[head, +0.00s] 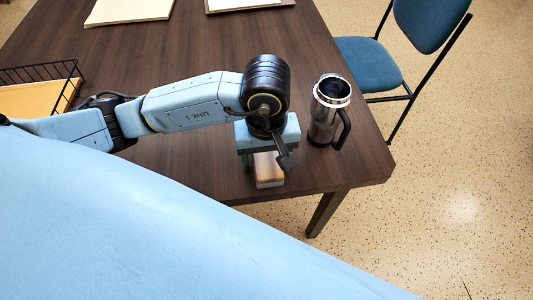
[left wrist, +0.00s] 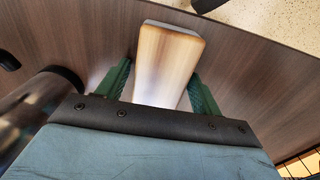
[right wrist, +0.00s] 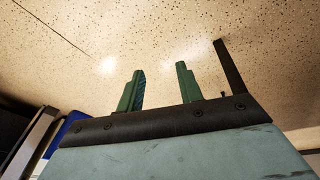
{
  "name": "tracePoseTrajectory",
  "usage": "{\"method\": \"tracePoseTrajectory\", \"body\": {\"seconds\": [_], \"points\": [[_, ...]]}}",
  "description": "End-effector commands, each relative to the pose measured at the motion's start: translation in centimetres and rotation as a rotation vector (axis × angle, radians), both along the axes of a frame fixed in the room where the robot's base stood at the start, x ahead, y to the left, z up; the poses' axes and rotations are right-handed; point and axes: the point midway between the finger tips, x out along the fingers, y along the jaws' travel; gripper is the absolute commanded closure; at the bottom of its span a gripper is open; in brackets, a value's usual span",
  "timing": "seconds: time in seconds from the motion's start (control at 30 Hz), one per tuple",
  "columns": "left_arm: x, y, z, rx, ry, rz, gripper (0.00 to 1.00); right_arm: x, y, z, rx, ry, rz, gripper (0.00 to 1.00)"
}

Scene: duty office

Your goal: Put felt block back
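The felt block (head: 268,171), with a pale wood-brown top, is near the front edge of the dark table, under my left gripper (head: 266,157). In the left wrist view the block (left wrist: 165,60) lies lengthwise between the two green fingers of the left gripper (left wrist: 160,82). A narrow gap shows at the left finger; the right finger is close to the block's side. Its underside is hidden, so I cannot tell whether it rests on the table. My right gripper (right wrist: 158,90) is open and empty over the speckled floor, outside the head view.
A steel travel mug (head: 326,112) with a black handle stands just right of my left gripper. A wire basket (head: 55,72) is at the left, and papers (head: 130,10) lie at the back. A blue chair (head: 368,62) stands right of the table (head: 330,178).

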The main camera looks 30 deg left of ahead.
Motion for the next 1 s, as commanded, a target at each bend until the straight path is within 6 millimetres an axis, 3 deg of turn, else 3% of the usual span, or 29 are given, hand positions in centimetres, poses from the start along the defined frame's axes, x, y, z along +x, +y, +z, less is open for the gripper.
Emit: {"method": "tracePoseTrajectory", "body": {"seconds": [0.47, 0.6, 0.83, 1.0], "points": [[0.0, 0.0, 0.3, 0.000, 0.001, 0.000, 0.28, -0.3, -0.1, -0.3, 0.000, 0.002, -0.001, 0.64], [0.1, 0.0, 3.0, 0.000, -0.006, -0.002, 0.28, -1.4, -1.4, -2.0, -0.015, 0.022, -0.005, 0.64], [0.1, 0.0, 8.1, 0.000, -0.006, -0.001, 0.28, -3.4, -1.9, -4.8, -0.017, 0.043, 0.004, 0.64], [0.1, 0.0, 10.4, 0.001, -0.003, -0.001, 0.28, -4.8, -2.2, -6.3, -0.017, 0.056, 0.010, 0.64]]}}
